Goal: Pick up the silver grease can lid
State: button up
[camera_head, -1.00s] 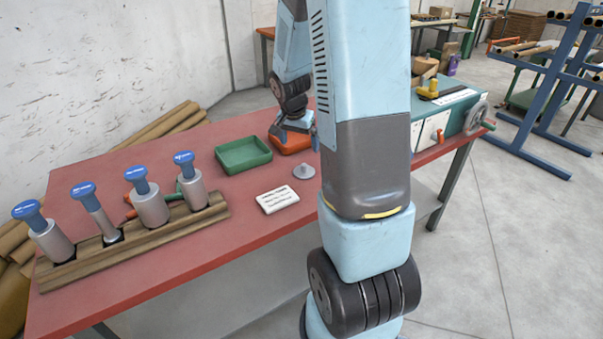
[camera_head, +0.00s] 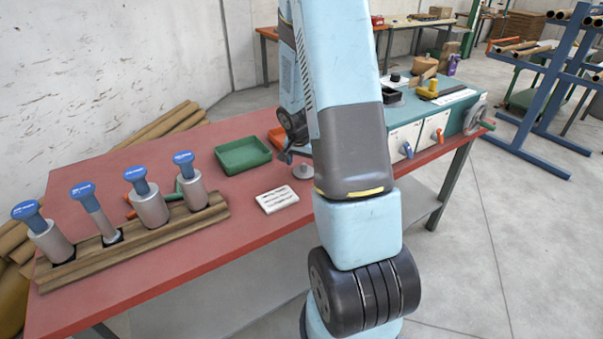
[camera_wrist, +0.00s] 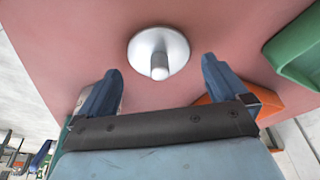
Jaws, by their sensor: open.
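The silver grease can lid (camera_wrist: 158,52) is a round disc with a knob in its middle. It lies flat on the red table, knob towards the wrist camera. It also shows in the head view (camera_head: 303,172), partly hidden by my arm. My gripper (camera_wrist: 157,82) is open and empty. Its two blue fingers lie to the left and right of the lid in the wrist view, with the fingertips short of it. In the head view my gripper (camera_head: 286,157) is mostly behind my arm, close to the lid.
A green tray (camera_head: 243,156) and an orange-red object (camera_head: 277,137) are near the lid. A white label block (camera_head: 276,200) lies in front. A wooden rack (camera_head: 140,243) holds several blue-topped cylinders. The red table (camera_head: 255,227) is bare along its front edge.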

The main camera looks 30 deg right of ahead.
jog(key=shift+x, duration=0.85)
jog(key=shift+c, duration=0.3)
jog(key=c, duration=0.9)
